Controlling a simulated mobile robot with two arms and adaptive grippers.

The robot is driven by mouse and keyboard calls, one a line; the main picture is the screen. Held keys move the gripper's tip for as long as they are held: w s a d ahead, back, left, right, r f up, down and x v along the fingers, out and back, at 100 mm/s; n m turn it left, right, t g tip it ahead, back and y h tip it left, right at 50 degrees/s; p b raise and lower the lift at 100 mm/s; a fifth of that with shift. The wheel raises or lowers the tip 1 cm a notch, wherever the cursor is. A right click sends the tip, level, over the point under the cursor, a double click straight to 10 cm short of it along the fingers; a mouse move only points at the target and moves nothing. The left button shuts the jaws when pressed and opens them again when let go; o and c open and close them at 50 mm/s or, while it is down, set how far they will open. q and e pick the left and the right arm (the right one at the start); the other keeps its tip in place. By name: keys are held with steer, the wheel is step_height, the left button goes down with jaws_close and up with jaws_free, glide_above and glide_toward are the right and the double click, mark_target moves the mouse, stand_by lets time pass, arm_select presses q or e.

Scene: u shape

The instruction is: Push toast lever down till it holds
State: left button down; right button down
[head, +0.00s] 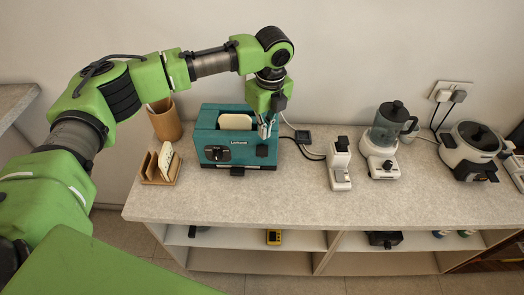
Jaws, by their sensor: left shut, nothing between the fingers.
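A teal toaster (222,140) stands on the counter, left of its middle. A slice of bread (235,122) sticks up out of its top slot. A dark knob (217,153) is on the left of its front face, and a small dark part (262,151), perhaps the lever, is on the right of that face. My left gripper (265,132) points down at the toaster's right end, shut and empty, just above this dark part. I cannot tell whether the fingertips touch it. My right gripper is out of view.
A wooden rack (160,168) with slices and a wooden holder (165,121) stand left of the toaster. To the right are a white appliance (339,163), a blender (386,135) and a cooker (470,150). The counter front (285,205) is clear.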

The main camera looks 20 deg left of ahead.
mark_target(264, 153)
arm_select(q)
steer(key=shift+f, duration=0.1)
steer(key=shift+f+b, duration=0.5)
steer(key=shift+f, duration=0.25)
steer(key=f+b, duration=0.1)
steer(key=b, duration=0.1)
steer(key=f+b, duration=0.4)
steer(key=shift+w+a+f, duration=0.2)
steer(key=shift+w+a, duration=0.05)
steer(key=shift+a, duration=0.05)
steer(key=shift+f, duration=2.3)
steer(key=s+d+p, duration=0.1)
steer(key=s+d+r+p, duration=0.1)
steer(key=p, duration=0.1)
steer(key=shift+d, duration=0.25)
